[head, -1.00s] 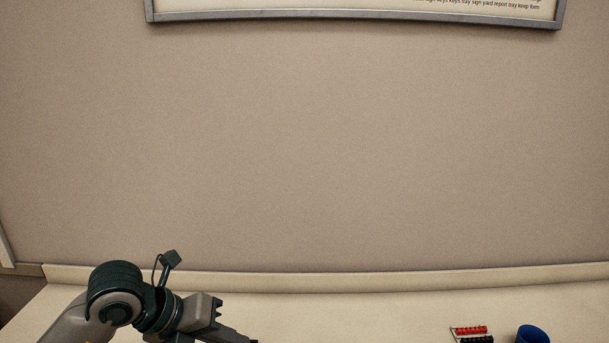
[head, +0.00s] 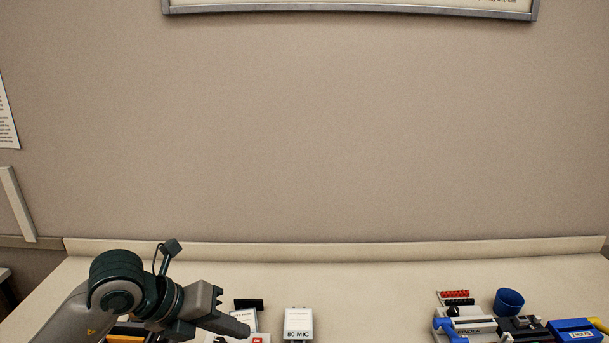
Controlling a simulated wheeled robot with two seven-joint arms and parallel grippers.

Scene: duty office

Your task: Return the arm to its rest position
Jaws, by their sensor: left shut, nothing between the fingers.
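My left arm comes in from the lower left of the head view, over the left part of the counter (head: 370,275). My left gripper (head: 240,329) points right and a little down, with its fingers shut and nothing between them. It is above or in front of small items on the counter; the exact height cannot be told. My right arm and gripper do not show.
Behind and beside the left gripper are a white packet marked 80 MIC (head: 298,322) and a black-topped item (head: 248,304). At right stand a blue cup (head: 509,301), red and black strips (head: 454,294) and a blue hole punch (head: 574,331). The counter's middle is clear.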

